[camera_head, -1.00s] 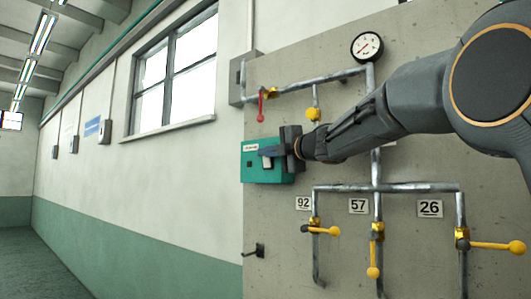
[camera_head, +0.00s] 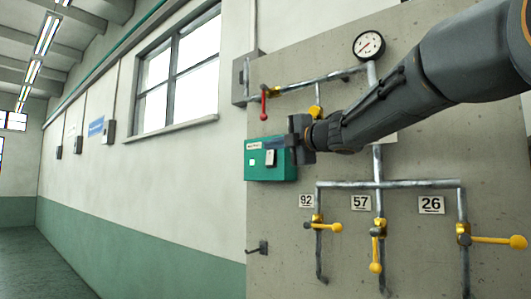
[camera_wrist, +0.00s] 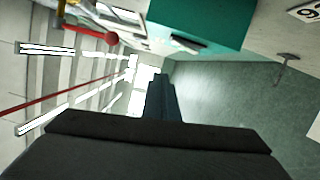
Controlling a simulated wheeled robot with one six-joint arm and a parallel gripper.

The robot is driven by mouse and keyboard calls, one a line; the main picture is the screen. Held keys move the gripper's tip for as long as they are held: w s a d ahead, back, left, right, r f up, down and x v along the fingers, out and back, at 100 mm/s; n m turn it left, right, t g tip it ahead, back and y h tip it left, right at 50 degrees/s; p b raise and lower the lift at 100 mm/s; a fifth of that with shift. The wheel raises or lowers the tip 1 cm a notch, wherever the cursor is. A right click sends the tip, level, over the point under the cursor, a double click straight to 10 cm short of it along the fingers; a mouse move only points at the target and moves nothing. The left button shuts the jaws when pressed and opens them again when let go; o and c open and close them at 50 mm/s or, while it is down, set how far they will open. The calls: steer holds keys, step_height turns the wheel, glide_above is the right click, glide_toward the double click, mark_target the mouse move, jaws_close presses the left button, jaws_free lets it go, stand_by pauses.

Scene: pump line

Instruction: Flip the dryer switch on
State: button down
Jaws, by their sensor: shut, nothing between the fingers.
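The teal dryer box (camera_head: 256,173) is fixed to the left edge of the grey panel in the head view. A small pale switch (camera_head: 270,158) sits on its front, and I cannot tell which way it is set. My gripper (camera_head: 276,142) is shut and empty, just above and right of the switch, and its fingers overlap the box's upper edge in the picture. Whether it touches the box is unclear. In the wrist view, my dark fingers (camera_wrist: 160,88) point up the picture, and the teal box (camera_wrist: 205,18) is at the top, apart from them.
A red-handled valve (camera_head: 263,104) and a pressure gauge (camera_head: 368,45) are above. Yellow-handled valves (camera_head: 376,255) and number plates stand below right. A hook (camera_head: 258,248) juts out under the box. The space left of the panel is free.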

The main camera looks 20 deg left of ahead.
steer(key=shift+r+b+v, duration=0.2)
steer(key=shift+b+v, duration=0.4)
steer(key=shift+v, duration=2.05)
